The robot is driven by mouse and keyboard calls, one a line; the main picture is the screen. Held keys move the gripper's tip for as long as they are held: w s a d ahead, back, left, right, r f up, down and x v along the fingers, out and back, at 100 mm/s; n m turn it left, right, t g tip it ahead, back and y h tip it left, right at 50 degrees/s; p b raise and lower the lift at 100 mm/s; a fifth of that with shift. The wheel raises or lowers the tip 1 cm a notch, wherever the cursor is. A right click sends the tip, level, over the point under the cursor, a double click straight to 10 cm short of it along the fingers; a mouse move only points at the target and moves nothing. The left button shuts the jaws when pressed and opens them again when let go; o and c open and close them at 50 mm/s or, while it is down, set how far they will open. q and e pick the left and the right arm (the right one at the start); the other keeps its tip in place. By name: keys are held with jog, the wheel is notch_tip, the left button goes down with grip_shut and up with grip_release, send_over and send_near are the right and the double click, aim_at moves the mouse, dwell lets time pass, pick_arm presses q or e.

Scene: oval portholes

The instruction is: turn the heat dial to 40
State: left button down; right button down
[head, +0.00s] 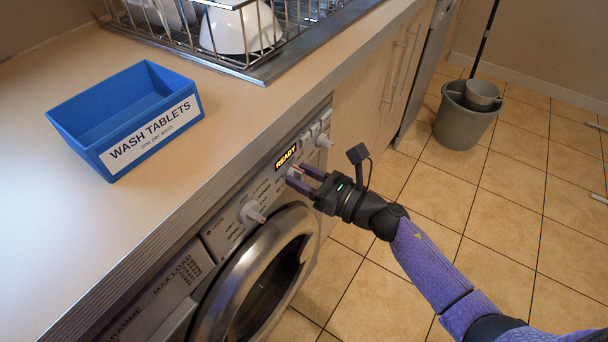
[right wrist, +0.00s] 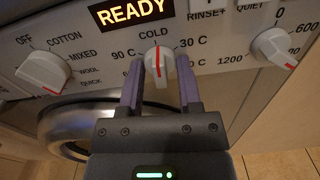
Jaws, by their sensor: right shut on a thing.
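The heat dial (right wrist: 157,68) is a white knob with a red line on the washing machine's front panel. It also shows in the head view (head: 295,171). Its red line stands nearly upright, toward the COLD label. 30 C is printed to its right and 90 C to its left; the 40 mark is not visible, the lower labels being hidden behind my gripper. My right gripper (right wrist: 160,88) has its purple fingers on either side of the dial, shut on it. In the head view my right gripper (head: 299,176) reaches the panel from the right. My left gripper is not in view.
A programme dial (right wrist: 43,72) sits to the left and a spin dial (right wrist: 272,46) to the right. A READY display (head: 286,156) is just above. A blue wash-tablets box (head: 120,110) and dish rack (head: 240,55) stand on the worktop.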

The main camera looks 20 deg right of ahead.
jog(key=shift+m, duration=1.1)
jog(key=m+p, duration=0.1)
jog(key=m, duration=0.1)
jog(key=shift+m, duration=0.4)
jog(key=m+p, duration=0.1)
jog(key=m, duration=0.2)
jog(key=shift+m, duration=0.3)
jog(key=m+p, duration=0.1)
jog(key=m, duration=0.4)
jog(key=m+p, duration=0.1)
jog(key=m, duration=0.5)
jog(key=shift+p, duration=0.3)
jog(key=shift+m, duration=1.1)
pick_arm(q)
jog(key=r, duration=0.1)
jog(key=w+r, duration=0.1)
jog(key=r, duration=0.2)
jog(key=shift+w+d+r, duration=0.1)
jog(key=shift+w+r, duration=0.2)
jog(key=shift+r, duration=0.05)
pick_arm(e)
jog(key=shift+f+m, duration=0.1)
jog(key=shift+m, duration=0.4)
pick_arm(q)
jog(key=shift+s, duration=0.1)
